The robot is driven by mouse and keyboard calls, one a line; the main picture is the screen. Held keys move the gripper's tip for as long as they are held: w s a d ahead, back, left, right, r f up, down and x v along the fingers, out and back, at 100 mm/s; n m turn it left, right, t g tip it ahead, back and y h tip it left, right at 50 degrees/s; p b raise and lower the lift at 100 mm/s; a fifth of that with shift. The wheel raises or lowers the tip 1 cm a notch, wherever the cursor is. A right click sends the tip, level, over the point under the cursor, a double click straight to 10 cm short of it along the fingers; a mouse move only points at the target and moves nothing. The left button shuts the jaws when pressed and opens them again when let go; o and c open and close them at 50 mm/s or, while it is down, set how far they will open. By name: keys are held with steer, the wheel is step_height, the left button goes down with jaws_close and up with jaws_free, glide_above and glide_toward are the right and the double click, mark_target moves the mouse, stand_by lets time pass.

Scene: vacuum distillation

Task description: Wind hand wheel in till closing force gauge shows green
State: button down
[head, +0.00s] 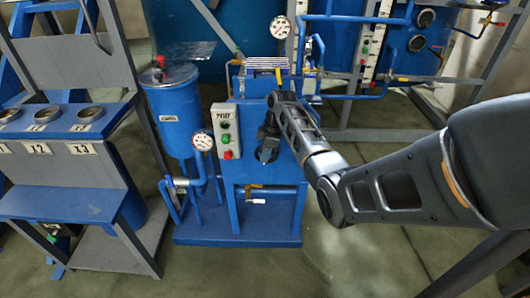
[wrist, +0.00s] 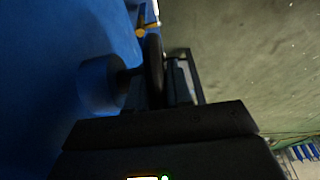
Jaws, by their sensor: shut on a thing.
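The hand wheel (head: 267,154) is a dark round shape on the front of the blue machine, mostly hidden by my gripper (head: 268,134). In the wrist view a dark wheel rim (wrist: 154,68) appears edge-on beside a blue round boss. My gripper is shut on the hand wheel; its fingers are dark and hard to make out. Two white round gauges show in the head view: one (head: 203,140) left of the push-button box, and one (head: 279,27) at the top. Their needles and any green zone are too small to read, and I cannot tell which shows closing force.
A push-button box (head: 226,131) stands left of the wheel. A blue tank (head: 170,117) and pipes are farther left. A rack with cups (head: 88,112) stands at far left. Floor (head: 370,240) is open at front right.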

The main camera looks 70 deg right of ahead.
steer(key=c, duration=1.1)
jaws_free()
steer(key=shift+v, duration=3.9)
